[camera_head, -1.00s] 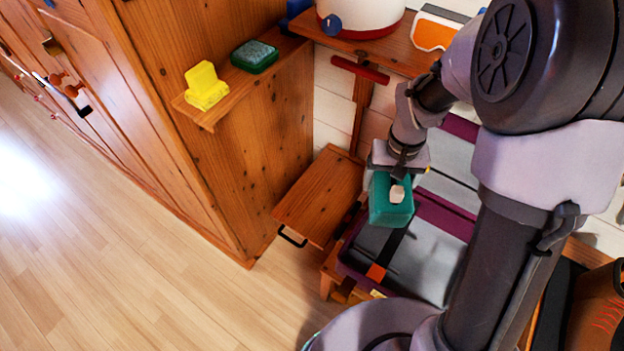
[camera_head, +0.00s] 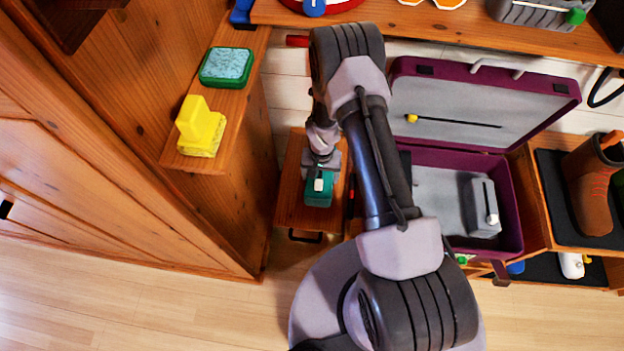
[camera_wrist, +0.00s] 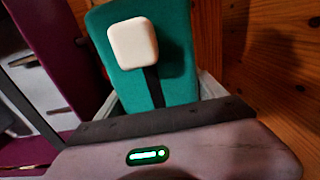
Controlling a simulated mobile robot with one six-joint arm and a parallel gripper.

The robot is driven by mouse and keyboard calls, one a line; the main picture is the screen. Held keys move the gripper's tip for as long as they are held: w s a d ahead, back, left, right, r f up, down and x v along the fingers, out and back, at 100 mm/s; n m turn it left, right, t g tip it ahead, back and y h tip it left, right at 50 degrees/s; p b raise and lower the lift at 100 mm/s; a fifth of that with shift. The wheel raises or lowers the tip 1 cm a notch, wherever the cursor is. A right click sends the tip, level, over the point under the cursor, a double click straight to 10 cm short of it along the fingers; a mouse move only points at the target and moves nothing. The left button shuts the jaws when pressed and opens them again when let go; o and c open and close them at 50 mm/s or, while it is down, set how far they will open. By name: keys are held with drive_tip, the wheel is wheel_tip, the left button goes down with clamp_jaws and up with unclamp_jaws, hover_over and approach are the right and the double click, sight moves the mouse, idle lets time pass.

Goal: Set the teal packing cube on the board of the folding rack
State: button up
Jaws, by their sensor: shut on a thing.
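The teal packing cube (camera_head: 317,198), with a cream block on its face, is held in my gripper (camera_head: 319,180). In the head view it shows over the wooden board of the folding rack (camera_head: 291,207), which has a black handle at its front. I cannot tell whether the cube touches the board. In the wrist view the cube (camera_wrist: 178,60) fills the upper middle, above the gripper body, with a dark strap running down from the cream block. The fingertips are mostly hidden.
An open maroon suitcase (camera_head: 512,205) with a grey packing cube (camera_head: 483,208) stands right of the board. A wooden cabinet side is close on the left, with a shelf bearing a yellow object (camera_head: 201,128) and a green-rimmed box (camera_head: 227,67). Floor is free in front.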

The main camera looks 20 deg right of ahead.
wheel_tip(320, 180, down, 10)
drive_tip(key=b, duration=0.4)
drive_tip(key=shift+f, duration=0.2)
drive_tip(key=shift+f, duration=0.2)
drive_tip(key=o, duration=1.5)
wheel_tip(320, 180, up, 12)
drive_tip(key=p, duration=0.5)
drive_tip(key=shift+r, duration=0.15)
wheel_tip(320, 180, up, 32)
drive_tip(key=a+t, duration=0.2)
drive_tip(key=t, duration=0.1)
drive_tip(key=s+a+r+t, duration=0.1)
drive_tip(key=s+r, duration=0.4)
drive_tip(key=s, duration=0.1)
drive_tip(key=s+a+r+t+y, duration=0.1)
drive_tip(key=s+r, duration=0.5)
drive_tip(key=s, duration=0.1)
drive_tip(key=s+a+r+y, duration=0.1)
drive_tip(key=s+a+r, duration=0.1)
drive_tip(key=s+r, duration=0.3)
drive_tip(key=shift+s+r+t, duration=0.2)
drive_tip(key=shift+s+t, duration=0.2)
drive_tip(key=shift+s, duration=0.8)
